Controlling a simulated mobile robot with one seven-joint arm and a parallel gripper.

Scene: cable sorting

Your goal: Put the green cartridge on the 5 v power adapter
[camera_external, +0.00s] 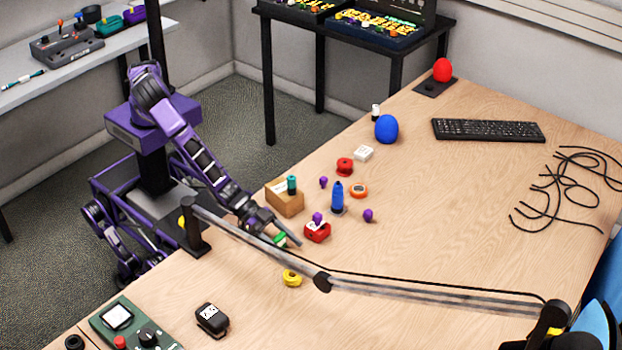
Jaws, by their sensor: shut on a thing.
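My gripper (286,233) is low over the wooden table, just left of a small red object. It is shut on a small green piece (280,240), which looks like the green cartridge; the fingers hide part of it. I cannot tell whether the piece touches the table. A black block with a white label (212,319), which looks like the power adapter, sits near the front left, apart from my gripper. Its label is too small to read.
A rail with a black cable (430,291) crosses the table in front of my gripper. A cardboard box (285,200), a red object (317,232), a blue bottle (337,197) and a yellow ring (292,278) are close by. A green device (130,325) stands left of the black block.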

